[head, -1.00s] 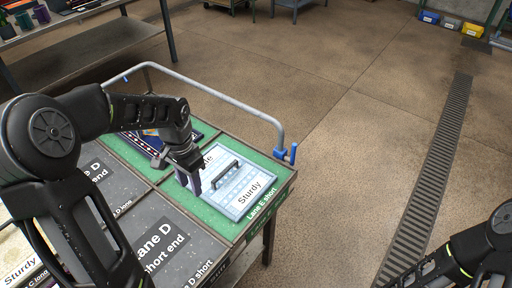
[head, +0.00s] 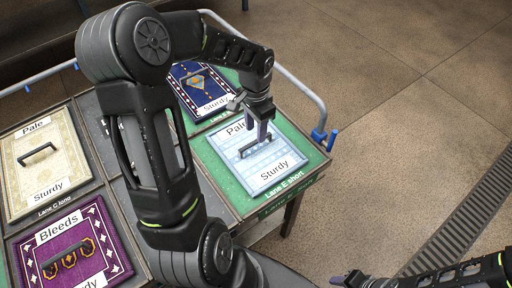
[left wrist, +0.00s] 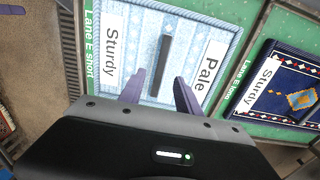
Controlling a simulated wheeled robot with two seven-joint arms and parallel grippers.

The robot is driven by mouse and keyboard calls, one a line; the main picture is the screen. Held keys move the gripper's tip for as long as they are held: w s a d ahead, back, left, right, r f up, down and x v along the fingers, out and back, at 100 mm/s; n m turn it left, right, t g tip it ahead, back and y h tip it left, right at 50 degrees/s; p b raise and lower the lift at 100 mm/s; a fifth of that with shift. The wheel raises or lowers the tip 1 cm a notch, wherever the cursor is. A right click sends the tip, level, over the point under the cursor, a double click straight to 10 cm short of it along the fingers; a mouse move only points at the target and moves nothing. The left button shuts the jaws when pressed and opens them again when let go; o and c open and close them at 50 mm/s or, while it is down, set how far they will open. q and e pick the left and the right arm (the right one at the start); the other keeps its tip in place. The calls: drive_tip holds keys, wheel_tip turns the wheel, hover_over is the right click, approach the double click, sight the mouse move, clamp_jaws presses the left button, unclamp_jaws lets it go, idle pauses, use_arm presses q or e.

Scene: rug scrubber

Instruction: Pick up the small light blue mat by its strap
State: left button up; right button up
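The small light blue mat (head: 246,172) lies flat on the green "Lane E short" panel at the table's right corner. It carries "Pale" and "Sturdy" labels. Its dark strap (head: 250,151) stands across the middle; it also shows in the left wrist view (left wrist: 160,66). My left gripper (head: 257,138) points down over the mat close to the strap. In the left wrist view its purple fingers (left wrist: 159,88) are apart, with the strap's near end in line between them. Contact cannot be told. My right gripper (head: 352,279) is low at the bottom edge, far from the mat.
A navy mat (head: 189,98) lies behind the light blue one. A cream mat (head: 68,157) and a purple mat (head: 112,255) lie at the left. A grey rail (head: 307,92) with blue ends borders the table's far right side. The floor beyond is clear.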

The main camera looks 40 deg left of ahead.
sight(255, 141)
use_arm(q)
drive_tip(key=shift+f, duration=0.45)
wheel_tip(255, 141, down, 5)
drive_tip(key=shift+f+p, duration=0.1)
drive_tip(key=shift+p, duration=0.65)
drive_tip(key=shift+s, duration=0.1)
drive_tip(key=shift+c, duration=0.4)
clamp_jaws()
idle(0.7)
